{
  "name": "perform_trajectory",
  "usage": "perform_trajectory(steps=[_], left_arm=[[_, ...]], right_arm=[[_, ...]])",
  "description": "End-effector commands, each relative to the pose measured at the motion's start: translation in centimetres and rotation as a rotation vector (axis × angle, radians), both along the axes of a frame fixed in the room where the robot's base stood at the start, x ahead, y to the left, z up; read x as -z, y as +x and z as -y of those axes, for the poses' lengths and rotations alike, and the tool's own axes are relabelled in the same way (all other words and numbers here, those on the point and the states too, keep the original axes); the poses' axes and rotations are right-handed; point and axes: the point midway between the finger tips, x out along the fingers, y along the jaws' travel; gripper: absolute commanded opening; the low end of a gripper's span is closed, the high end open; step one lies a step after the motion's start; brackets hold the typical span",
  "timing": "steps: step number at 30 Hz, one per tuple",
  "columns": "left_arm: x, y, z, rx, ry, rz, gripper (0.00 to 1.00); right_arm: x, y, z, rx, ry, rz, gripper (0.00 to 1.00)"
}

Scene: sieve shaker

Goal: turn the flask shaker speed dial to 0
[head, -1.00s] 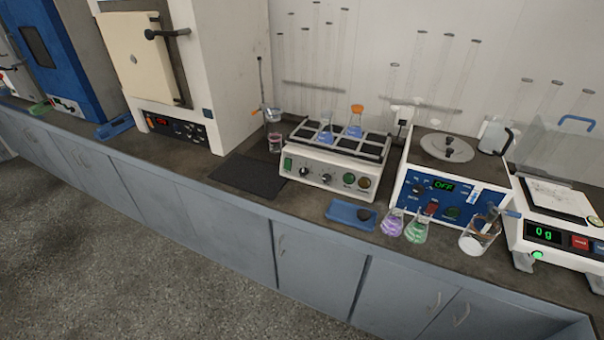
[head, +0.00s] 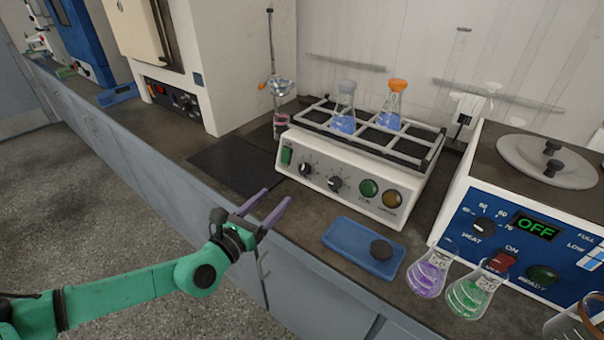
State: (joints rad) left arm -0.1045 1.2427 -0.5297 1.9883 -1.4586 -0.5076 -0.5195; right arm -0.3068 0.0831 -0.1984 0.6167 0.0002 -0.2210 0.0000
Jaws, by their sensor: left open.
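The flask shaker (head: 350,176) is a white box on the bench with a rack on top holding two flasks of blue liquid. Its front panel has a green switch (head: 286,156) at the left, two black dials, and green and amber round lights at the right. The left dial (head: 304,169) and the right dial (head: 335,183) have small scales; I cannot read which is speed or their settings. My left gripper (head: 271,207) is open and empty, in front of the bench edge, below and left of the dials, touching nothing. My right gripper is not in view.
A dark mat (head: 236,168) lies left of the shaker. A blue tray (head: 362,250) with a black object sits in front. Flasks of purple (head: 428,274) and green liquid (head: 470,293) stand by the blue-fronted bath (head: 520,240), whose display reads OFF.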

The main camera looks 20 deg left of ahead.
Motion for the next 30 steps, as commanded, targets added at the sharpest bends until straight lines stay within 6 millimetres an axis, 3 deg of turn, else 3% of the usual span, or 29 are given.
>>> perform_trajectory(steps=[4,12,17,24,26,30], left_arm=[[-0.6,3.6,1.2,0.0,-0.011,0.006,0.72],[-0.2,9.9,3.0,0.0,-0.006,0.002,0.72],[-0.1,11.6,3.5,0.001,-0.004,0.0,0.72],[-0.1,11.7,3.5,0.0,-0.004,-0.002,0.72],[-0.1,11.7,3.5,0.0,-0.004,-0.002,0.53],[-0.1,11.7,3.5,0.0,-0.005,-0.002,0.0]], right_arm=[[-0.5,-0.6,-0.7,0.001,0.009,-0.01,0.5],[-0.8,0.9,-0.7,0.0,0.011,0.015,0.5],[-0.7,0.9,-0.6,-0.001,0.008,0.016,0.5],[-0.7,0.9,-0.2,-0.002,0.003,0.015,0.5],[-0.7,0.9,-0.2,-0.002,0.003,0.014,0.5],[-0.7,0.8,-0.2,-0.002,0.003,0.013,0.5]])
